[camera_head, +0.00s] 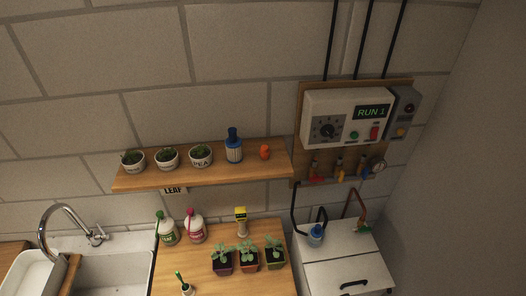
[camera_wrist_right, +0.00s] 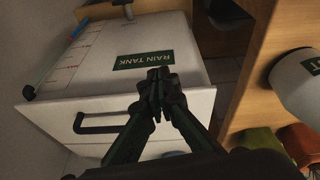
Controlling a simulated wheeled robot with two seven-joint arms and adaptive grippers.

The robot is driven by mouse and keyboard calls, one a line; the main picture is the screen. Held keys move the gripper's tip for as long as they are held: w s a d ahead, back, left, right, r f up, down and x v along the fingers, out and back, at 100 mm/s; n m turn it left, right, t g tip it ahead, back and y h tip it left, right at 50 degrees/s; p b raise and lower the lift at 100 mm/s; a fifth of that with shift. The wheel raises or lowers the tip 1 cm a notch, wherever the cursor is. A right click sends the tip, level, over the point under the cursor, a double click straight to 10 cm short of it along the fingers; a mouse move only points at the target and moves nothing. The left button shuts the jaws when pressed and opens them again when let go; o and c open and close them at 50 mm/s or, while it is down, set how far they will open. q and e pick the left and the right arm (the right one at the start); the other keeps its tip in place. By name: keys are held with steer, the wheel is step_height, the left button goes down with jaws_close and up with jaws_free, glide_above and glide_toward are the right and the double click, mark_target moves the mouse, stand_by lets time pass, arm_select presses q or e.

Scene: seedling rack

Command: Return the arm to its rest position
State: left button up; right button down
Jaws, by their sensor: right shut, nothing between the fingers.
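My right gripper (camera_wrist_right: 158,76) shows in the right wrist view with its fingertips together and nothing between them. It appears in front of a white cabinet labelled RAIN TANK (camera_wrist_right: 140,62), with its fingertips overlapping the label's lower edge in the picture. I cannot tell the gap between them. The head view shows neither of my arms, and my left gripper is not in view.
The head view shows the white tank (camera_head: 340,262) on the right, a wooden counter (camera_head: 215,275) with several seedling pots, a sink (camera_head: 115,270), a wall shelf (camera_head: 215,173) and a control box (camera_head: 347,117). A white bottle (camera_wrist_right: 298,85) is right of my gripper.

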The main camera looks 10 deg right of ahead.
steer(key=s+a+f+g+b, duration=0.1)
steer(key=s+f+b, duration=0.15)
steer(key=f, duration=1.45)
steer(key=s+f+b, duration=0.1)
steer(key=f+b, duration=0.2)
steer(key=f, duration=1.4)
steer(key=s+f+n+g+b, duration=0.1)
steer(key=s+f+b, duration=0.3)
steer(key=s+f, duration=1.4)
steer(key=shift+s+f+g+y, duration=0.3)
steer(key=shift+s+f, duration=0.1)
steer(key=shift+f, duration=0.4)
